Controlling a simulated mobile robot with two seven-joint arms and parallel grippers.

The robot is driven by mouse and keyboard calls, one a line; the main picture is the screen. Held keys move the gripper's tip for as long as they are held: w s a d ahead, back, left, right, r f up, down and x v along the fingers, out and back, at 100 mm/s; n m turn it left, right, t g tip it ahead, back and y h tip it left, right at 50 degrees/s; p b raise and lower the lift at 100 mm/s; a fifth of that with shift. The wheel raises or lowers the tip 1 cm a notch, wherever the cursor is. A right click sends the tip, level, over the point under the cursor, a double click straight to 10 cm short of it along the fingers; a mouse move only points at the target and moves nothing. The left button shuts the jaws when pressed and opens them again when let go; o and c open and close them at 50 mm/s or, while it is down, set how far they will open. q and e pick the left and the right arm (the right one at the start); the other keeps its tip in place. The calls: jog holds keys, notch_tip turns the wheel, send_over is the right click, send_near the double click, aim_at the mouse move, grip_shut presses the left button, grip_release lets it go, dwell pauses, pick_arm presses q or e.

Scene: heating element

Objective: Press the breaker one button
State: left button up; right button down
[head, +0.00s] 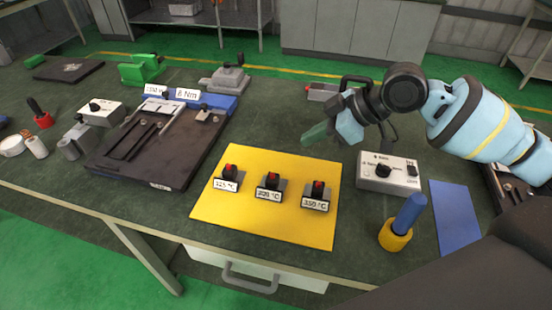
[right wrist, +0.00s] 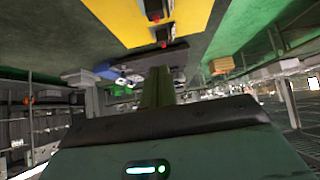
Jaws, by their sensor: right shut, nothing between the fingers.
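Three dark breakers with red buttons stand in a row on a yellow mat (head: 262,222): a left one (head: 230,172), a middle one (head: 271,181) and a right one (head: 318,190). Each has a white temperature label in front; the right one seems to read 350 °C. No label clearly says which is breaker one. My right gripper (head: 316,133), with green fingers, is shut and empty. It is above the bench, behind the right breaker and apart from all three. Its fingers (right wrist: 157,88) and part of the yellow mat (right wrist: 190,18) show in the right wrist view. My left gripper is out of view.
A white control box (head: 389,173) with a black knob stands right of the mat. A blue-handled tool in a yellow holder (head: 396,235) and a blue mat (head: 455,215) are nearby. A dark fixture plate (head: 150,150) lies left. The space above the breakers is clear.

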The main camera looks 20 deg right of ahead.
send_over(272, 175)
jog(key=d, duration=0.2)
notch_tip(272, 175, down, 7)
jog(key=shift+s+a+f, duration=0.1)
jog(key=shift+s+f, duration=0.1)
jog(key=shift+f, duration=0.45)
jog(key=shift+s+a+f, duration=0.1)
jog(key=shift+s+f, duration=0.05)
jog(key=shift+f, duration=0.45)
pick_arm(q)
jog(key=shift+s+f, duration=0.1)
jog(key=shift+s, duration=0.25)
pick_arm(e)
jog(key=shift+f, duration=0.8)
